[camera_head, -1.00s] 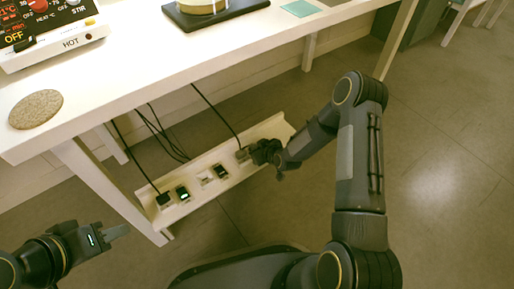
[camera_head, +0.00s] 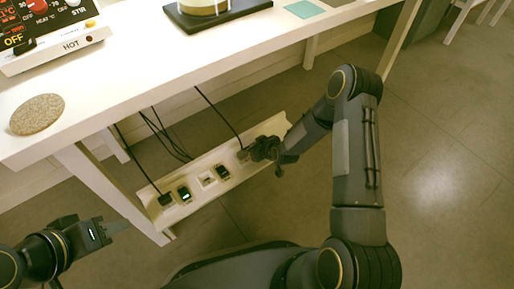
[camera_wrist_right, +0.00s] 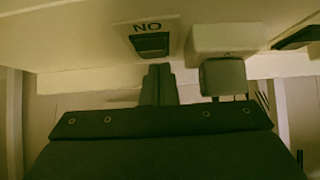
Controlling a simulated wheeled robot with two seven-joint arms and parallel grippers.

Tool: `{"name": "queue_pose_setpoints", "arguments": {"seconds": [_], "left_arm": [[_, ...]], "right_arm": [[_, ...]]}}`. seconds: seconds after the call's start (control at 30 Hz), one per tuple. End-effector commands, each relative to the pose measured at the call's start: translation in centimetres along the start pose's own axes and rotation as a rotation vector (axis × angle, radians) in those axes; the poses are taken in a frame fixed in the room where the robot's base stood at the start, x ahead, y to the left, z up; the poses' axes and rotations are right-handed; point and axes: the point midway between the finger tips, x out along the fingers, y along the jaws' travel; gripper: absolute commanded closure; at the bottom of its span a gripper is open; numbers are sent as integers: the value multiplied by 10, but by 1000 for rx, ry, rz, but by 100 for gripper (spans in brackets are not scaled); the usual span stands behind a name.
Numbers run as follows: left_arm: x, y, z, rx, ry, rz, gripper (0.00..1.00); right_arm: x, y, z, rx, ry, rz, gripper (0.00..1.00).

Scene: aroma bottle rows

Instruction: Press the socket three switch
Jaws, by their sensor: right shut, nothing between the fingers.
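A pale power strip (camera_head: 275,127) lies under the table, with dark switches and plugs along it. One switch (camera_head: 184,194) shows a green light; another dark switch (camera_head: 223,172) sits nearer my right gripper. My right gripper (camera_head: 246,155) is at the strip's right part. In the right wrist view its fingers (camera_wrist_right: 159,84) are together and empty, just below a dark switch (camera_wrist_right: 151,43) marked with letters that read "NO". I cannot tell whether they touch it. A grey plug (camera_wrist_right: 223,76) sits in a pale block to the right. My left gripper (camera_head: 117,227) is away at lower left; its opening is unclear.
The white table (camera_head: 150,90) overhangs the strip, with a hot plate (camera_head: 55,45), a round cork mat (camera_head: 37,114) and a teal square (camera_head: 304,9) on it. Black cables (camera_head: 220,115) hang down to the strip. A table leg (camera_head: 110,193) stands at the strip's left end.

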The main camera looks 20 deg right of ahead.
Motion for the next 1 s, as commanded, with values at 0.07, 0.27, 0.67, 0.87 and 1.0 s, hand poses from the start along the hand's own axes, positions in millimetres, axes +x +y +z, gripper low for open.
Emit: {"name": "queue_pose_setpoints", "arguments": {"seconds": [0.07, 0.27, 0.67, 0.87, 1.0], "left_arm": [[1, 0, 0, 0, 0, 0, 64], [0, 0, 0, 0, 0, 0, 64], [-16, 7, -8, 0, 0, 0, 64], [-34, 16, -17, 0, 0, 0, 64], [-43, 20, -22, 0, 0, 0, 64]], "right_arm": [[2, 0, -3, 0, 1, 0, 100], [2, 0, -4, 1, 1, 1, 100], [-15, 5, -43, -1, 5, 2, 100], [-60, 6, -56, 1, 0, 1, 100], [-86, 6, -60, 2, 1, 2, 100]]}}
